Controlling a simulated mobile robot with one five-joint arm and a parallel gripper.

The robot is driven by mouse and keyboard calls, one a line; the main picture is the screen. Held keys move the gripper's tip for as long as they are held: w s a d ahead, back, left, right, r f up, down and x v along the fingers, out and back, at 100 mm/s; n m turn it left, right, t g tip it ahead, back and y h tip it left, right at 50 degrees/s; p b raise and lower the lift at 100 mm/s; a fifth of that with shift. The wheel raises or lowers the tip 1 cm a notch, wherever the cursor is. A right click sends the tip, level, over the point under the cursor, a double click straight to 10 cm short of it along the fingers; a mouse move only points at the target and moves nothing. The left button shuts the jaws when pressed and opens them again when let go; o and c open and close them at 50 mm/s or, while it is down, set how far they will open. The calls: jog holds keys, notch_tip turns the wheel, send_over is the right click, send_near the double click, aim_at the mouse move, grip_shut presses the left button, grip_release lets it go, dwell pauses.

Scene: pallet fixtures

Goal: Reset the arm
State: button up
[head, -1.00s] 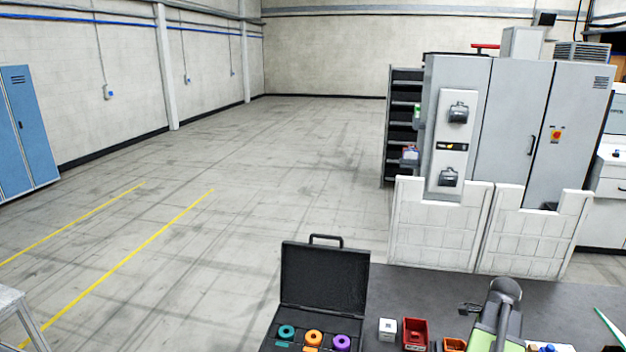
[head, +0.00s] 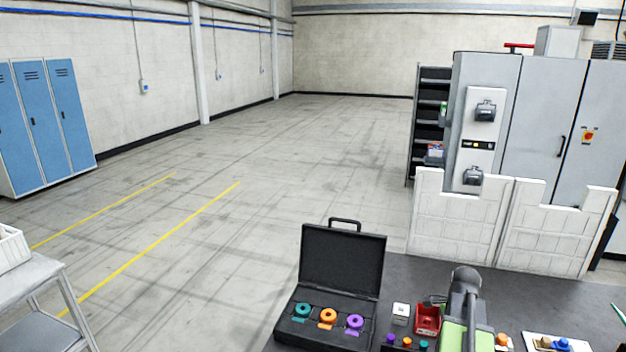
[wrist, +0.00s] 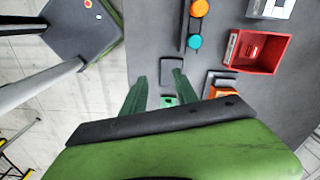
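My arm (head: 462,308), green and dark grey, reaches up from the bottom edge of the head view over the dark table (head: 405,272). In the wrist view my gripper (wrist: 160,78) has its two dark green fingers apart, with a clear gap between them. I see nothing held. The fingers are above the table top, and a small green piece (wrist: 168,101) shows below and between them. A red bin (head: 427,318) is just left of my arm in the head view. It also shows in the wrist view (wrist: 255,52), right of the fingers.
An open black case (head: 341,262) with teal, orange and purple rings stands left of my arm. A white cube (head: 400,314) stands between the case and the red bin. Small coloured parts lie right of the arm. White panels (head: 455,215) stand behind the table.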

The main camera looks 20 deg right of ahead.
jog(key=w+a+f+n+b, duration=0.2)
jog(key=w+a+n, duration=0.15)
jog(key=a, duration=0.75)
jog(key=w+a+f+n+b, duration=0.25)
jog(key=w+a, duration=0.25)
jog(key=a, duration=0.5)
jog(key=w+a+f+n+b, duration=0.15)
jog(key=w+a+n, duration=0.25)
jog(key=a, duration=0.7)
jog(key=s+a+n, duration=0.2)
jog(key=a+n, duration=0.6)
jog(key=n, duration=0.4)
jog(key=shift+a+f, duration=0.2)
jog(key=shift+f, duration=0.2)
jog(key=shift+d, duration=0.1)
